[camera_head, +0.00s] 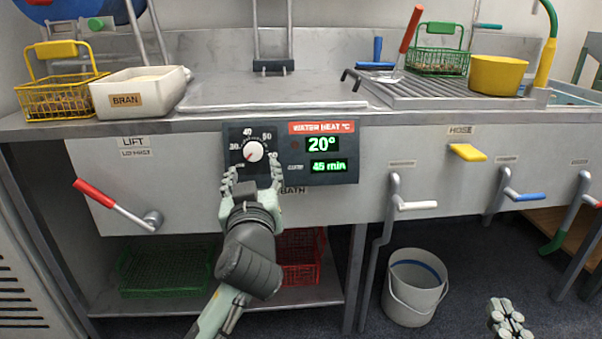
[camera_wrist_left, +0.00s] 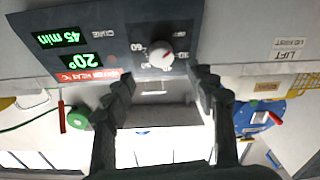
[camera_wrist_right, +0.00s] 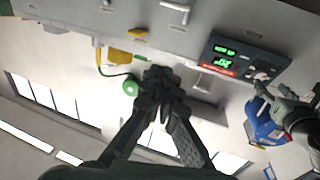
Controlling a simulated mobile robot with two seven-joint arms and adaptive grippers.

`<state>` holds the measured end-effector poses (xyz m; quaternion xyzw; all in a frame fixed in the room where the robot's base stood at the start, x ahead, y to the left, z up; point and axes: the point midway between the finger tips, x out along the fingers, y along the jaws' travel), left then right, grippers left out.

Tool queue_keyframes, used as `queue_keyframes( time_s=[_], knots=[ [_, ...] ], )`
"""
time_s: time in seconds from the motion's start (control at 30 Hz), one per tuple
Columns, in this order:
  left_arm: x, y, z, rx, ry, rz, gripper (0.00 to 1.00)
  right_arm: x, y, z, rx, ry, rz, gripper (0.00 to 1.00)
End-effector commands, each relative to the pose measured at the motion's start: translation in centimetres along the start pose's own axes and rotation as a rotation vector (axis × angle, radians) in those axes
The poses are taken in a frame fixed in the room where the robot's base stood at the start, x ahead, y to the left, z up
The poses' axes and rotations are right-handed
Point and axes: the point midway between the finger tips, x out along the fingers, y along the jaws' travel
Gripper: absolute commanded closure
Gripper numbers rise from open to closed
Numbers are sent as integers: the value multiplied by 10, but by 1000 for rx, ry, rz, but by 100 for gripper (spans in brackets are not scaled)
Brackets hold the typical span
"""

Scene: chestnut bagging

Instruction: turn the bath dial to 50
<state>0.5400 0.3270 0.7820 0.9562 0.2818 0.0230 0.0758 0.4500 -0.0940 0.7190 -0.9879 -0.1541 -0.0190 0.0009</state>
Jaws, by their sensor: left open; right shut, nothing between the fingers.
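The bath dial (camera_head: 253,151) is a white round knob with a red pointer on a dark panel (camera_head: 342,174). The pointer aims to the lower left, below the 30 mark. The green display (camera_head: 322,144) reads 20°. My left gripper (camera_head: 252,170) is open just in front of the dial, its fingers spread to either side and apart from it. In the left wrist view the dial (camera_wrist_left: 160,55) shows between and beyond the fingertips (camera_wrist_left: 163,82). My right gripper (camera_head: 507,318) is shut and empty at the lower right; its closed fingers show in the right wrist view (camera_wrist_right: 158,78).
A red lift lever (camera_head: 95,194) is left of the panel. A yellow hose handle (camera_head: 467,152) and lever handles (camera_head: 417,206) stick out on the right. A grey bucket (camera_head: 414,287) stands on the floor. A bran tub (camera_head: 138,91) and yellow basket (camera_head: 60,97) stand on the counter.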

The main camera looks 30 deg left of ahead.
Motion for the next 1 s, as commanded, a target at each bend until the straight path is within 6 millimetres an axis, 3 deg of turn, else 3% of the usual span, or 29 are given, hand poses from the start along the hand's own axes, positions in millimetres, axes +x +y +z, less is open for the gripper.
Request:
queue_keyframes(
  time_s=[0.5, 0.87, 1.0],
  knots=[
    [70, 0, -1, 3, -1, -1, 44, -1, 5, 10, -9, -55, 10, 100],
    [76, 0, 0, 2, -2, 0, 44, -1, 6, 11, -9, -57, 11, 100],
    [76, 0, 0, 2, -2, 0, 61, -1, 6, 11, -9, -58, 11, 100]
  ],
)
